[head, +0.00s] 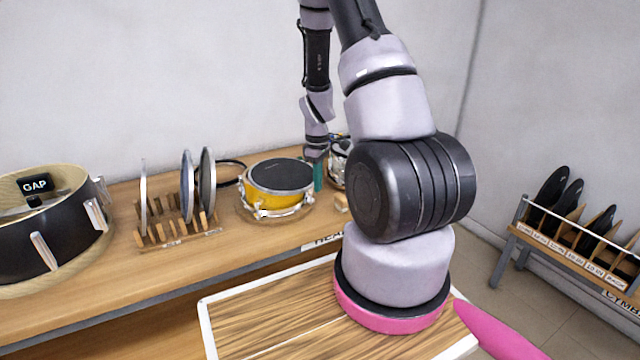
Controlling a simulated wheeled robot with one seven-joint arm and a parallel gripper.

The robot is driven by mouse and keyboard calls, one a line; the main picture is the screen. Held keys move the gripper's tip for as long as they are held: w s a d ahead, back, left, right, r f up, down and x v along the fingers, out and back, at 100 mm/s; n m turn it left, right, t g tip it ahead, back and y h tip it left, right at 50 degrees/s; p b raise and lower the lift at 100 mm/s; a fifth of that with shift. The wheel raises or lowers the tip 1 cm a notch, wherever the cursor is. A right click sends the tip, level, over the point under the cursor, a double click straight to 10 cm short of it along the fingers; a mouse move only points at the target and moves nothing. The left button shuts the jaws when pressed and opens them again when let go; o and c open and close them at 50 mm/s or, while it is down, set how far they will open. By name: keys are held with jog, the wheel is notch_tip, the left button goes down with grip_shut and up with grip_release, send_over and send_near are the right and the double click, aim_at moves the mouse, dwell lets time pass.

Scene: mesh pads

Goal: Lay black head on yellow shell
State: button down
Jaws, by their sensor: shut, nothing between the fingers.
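The yellow shell (262,200) is a short drum with silver lugs, standing on a round wooden base on the bench. The black head (282,173) is a dark disc lying flat over the top of the yellow shell, and it appears level. My gripper (318,172) is at the right side of the shell, low beside its rim and apart from the head. It appears shut and empty. Its fingertips are small and partly hard to make out next to a teal upright piece.
A wooden rack (178,228) with several upright discs stands left of the shell. A large black drum (45,235) with a gauge marked GAP is at the far left. A silver drum part (339,165) sits behind my arm. A cymbal rack (570,245) stands at the right.

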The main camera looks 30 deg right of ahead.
aim_at(304, 181)
jog(key=w+a, duration=0.1)
jog(key=w, duration=0.1)
jog(key=w+a, duration=0.1)
jog(key=a, duration=0.1)
jog(key=shift+w, duration=0.4)
jog(key=shift+d, duration=0.1)
